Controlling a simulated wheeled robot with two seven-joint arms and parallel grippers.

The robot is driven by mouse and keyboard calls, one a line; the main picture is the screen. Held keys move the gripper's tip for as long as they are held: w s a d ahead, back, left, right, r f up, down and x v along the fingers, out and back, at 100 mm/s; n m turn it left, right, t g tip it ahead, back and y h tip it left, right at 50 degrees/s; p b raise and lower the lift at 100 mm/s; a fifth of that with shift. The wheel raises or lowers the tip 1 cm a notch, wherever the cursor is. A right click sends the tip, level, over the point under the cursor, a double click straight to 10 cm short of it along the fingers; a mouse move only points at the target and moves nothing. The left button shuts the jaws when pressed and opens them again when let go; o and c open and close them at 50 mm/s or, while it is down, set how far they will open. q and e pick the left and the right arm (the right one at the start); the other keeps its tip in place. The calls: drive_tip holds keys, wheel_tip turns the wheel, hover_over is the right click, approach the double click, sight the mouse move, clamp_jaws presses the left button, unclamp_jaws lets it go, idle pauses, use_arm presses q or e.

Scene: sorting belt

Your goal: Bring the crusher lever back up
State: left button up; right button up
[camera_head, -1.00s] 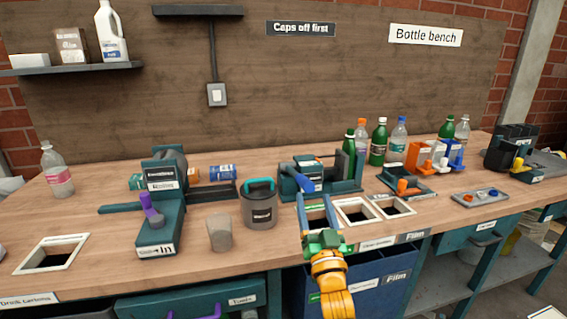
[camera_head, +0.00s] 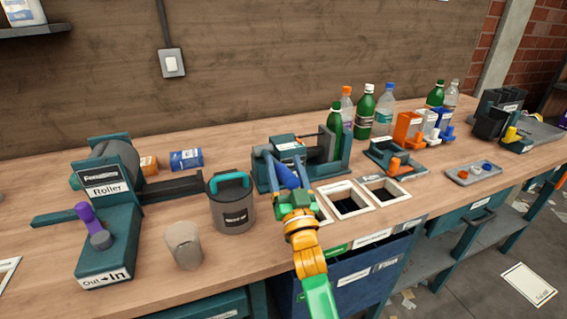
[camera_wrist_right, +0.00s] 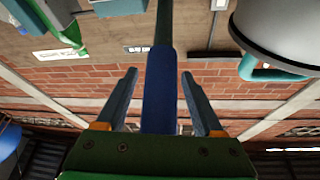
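The crusher (camera_head: 327,142) is a dark teal machine on the bench, in the middle of the head view. Its lever has a blue grip (camera_head: 286,175) that leans out toward my right gripper (camera_head: 284,172). In the wrist view the blue grip (camera_wrist_right: 160,95) lies between the two fingers of my right gripper (camera_wrist_right: 159,75), with a visible gap on each side. The gripper is open around the lever and not closed on it. Part of the lever is hidden by the gripper in the head view. My left gripper is not in view.
A grey lidded can (camera_head: 232,210) with a teal handle stands left of my right gripper, beside a beige cup (camera_head: 184,245). A roller machine (camera_head: 112,225) is farther left. White-framed bench openings (camera_head: 347,190) lie to the right, with several bottles behind.

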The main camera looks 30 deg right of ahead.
clamp_jaws()
idle(1.3)
